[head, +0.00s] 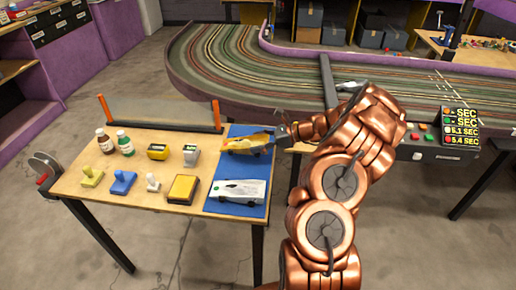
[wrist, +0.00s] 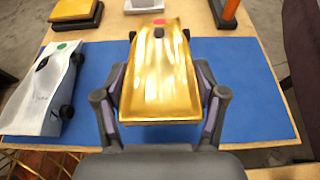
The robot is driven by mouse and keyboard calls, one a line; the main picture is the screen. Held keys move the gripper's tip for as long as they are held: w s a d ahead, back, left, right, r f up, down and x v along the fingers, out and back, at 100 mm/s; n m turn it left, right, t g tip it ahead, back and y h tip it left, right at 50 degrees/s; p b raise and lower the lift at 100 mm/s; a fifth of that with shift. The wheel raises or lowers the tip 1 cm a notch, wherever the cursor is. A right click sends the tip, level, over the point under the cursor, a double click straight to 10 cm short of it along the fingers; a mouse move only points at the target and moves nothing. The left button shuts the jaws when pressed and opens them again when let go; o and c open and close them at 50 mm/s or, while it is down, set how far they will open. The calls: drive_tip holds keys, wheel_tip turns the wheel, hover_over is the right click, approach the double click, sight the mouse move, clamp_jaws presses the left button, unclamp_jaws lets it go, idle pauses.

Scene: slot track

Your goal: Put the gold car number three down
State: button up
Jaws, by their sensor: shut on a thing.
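The gold car (head: 247,143) is over the far part of the blue mat (head: 234,207) on the wooden table. In the wrist view the gold car (wrist: 160,80) sits between both fingers of my gripper (wrist: 160,112), which is shut on its sides. I cannot tell whether its wheels touch the mat. No number shows clearly on it. A silver-white car (head: 237,191) with a green dot stands on the near part of the mat; it also shows at the left in the wrist view (wrist: 42,90).
Left of the mat are a yellow block (head: 183,188), a blue tool (head: 123,182), two bottles (head: 124,142) and small devices. An orange post (head: 217,115) stands at the table's back edge. The slot track (head: 260,75) lies behind. Bare mat shows right of the gold car in the wrist view.

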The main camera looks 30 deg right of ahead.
drive_tip(key=shift+f, duration=1.6)
drive_tip(key=o, duration=1.3)
drive_tip(key=shift+s+d, duration=0.1)
